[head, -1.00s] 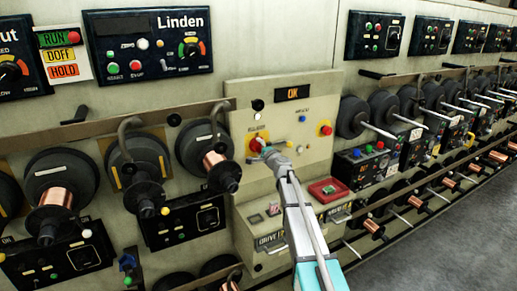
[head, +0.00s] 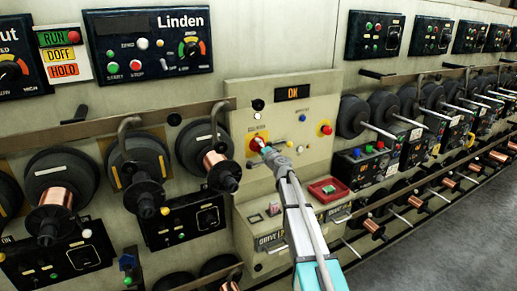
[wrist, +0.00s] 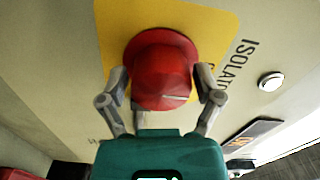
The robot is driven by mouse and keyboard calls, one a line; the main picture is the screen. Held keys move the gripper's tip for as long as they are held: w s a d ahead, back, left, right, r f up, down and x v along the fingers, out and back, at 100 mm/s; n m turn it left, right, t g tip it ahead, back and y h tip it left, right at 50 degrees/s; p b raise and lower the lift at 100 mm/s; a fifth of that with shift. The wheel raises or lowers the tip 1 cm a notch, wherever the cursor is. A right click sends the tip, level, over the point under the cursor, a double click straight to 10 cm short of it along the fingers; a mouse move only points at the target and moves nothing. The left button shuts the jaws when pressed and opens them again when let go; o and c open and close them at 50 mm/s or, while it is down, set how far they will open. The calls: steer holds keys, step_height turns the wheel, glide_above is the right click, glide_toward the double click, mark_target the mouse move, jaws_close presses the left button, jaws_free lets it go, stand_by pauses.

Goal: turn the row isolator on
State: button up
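The row isolator is a red knob (head: 257,144) on a yellow plate, on the left of the cream panel in the head view. In the wrist view the red knob (wrist: 162,75) fills the upper middle, on its yellow plate (wrist: 215,28), with the printed word ISOLATOR partly visible beside it. My gripper (head: 266,149) is at the knob. The gripper hides part of the knob in the head view.
A red tray (head: 328,190) sits on the ledge below. Spools on spindles project on both sides.

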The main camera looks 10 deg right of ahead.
steer(key=shift+o, duration=0.3)
steer(key=v, duration=1.2)
stand_by(0.5)
steer(key=s+a+f+n+g+y, duration=0.1)
steer(key=s+a+f+n+g, duration=0.4)
steer(key=s, duration=0.2)
steer(key=s+a+f+n+g+y, duration=0.1)
steer(key=s+a+f+n+g, duration=0.4)
steer(key=s, duration=0.3)
steer(key=s+d+f+n+g+h, duration=0.1)
steer(key=s+d+f+g+h, duration=0.2)
steer(key=s, duration=0.6)
steer(key=s+d+f+g+h, duration=0.3)
steer(key=s+f+g+h, duration=0.1)
steer(key=s, duration=0.5)
steer(key=shift+s+f+n+h, duration=0.3)
steer(key=shift+f+n, duration=0.1)
steer(key=shift+f, duration=0.35)
steer(key=shift+d, duration=0.1)
